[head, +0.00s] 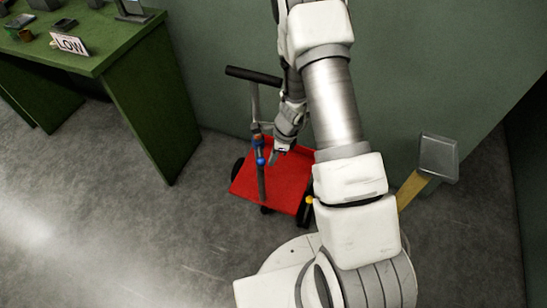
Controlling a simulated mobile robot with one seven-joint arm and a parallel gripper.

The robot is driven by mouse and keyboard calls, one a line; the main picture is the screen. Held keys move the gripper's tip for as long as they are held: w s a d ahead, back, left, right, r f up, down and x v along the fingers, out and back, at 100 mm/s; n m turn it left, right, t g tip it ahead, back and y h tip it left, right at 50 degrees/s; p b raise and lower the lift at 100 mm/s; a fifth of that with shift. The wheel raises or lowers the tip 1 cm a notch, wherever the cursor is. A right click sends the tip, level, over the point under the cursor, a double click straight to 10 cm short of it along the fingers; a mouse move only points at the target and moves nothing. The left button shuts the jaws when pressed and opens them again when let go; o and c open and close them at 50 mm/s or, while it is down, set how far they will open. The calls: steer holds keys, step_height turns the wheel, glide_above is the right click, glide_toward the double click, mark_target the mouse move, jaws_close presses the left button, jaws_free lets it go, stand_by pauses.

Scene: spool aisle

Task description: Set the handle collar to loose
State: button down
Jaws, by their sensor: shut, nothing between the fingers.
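A red cart (275,184) with dark wheels stands on the floor near the wall. A grey upright post (255,105) rises from it to a black handle bar (254,74). A collar with blue and orange-red parts (260,151) sits on the post, low above the cart bed. Its setting is too small to read. My gripper (276,157) is shut and empty, pointing down just right of the collar, over the red bed. I cannot tell whether it touches the collar or post.
A green table (120,48) at the left holds a "LOW" sign (69,43) and several small items. A grey panel on a yellow post (438,157) stands at the right. A green wall (215,65) is close behind the cart. Floor at lower left is clear.

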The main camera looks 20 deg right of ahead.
steer(key=shift+a, duration=0.15)
steer(key=shift+s+a+m, duration=0.1)
steer(key=shift+a+m, duration=0.05)
steer(key=shift+m, duration=0.25)
